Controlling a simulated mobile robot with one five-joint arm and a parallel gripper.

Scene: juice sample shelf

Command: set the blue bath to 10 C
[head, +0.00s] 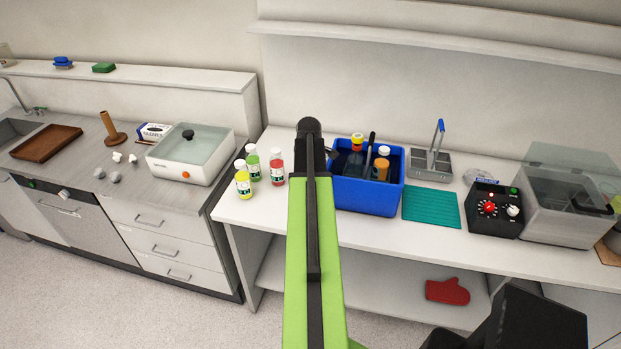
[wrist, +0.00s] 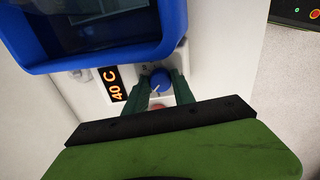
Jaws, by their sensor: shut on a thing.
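The blue bath (head: 366,199) stands on the white bench in the head view, with several bottles inside. My green arm covers its left side. In the wrist view its blue rim (wrist: 110,56) surrounds a dark interior. A white panel beside the rim carries a display (wrist: 116,84) reading 40 C in orange. A blue knob (wrist: 160,80) with a pale pointer mark sits next to the display. My gripper (wrist: 160,88) is shut on the knob, one green finger on each side. The head view does not show the knob, display or fingertips.
Yellow, green and red bottles (head: 276,168) stand left of my arm. Right of the bath are a teal mat (head: 431,207), a grey rack (head: 430,163), a black control box (head: 493,211) and a clear-lidded bath (head: 566,210). A shelf (head: 440,42) runs above.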

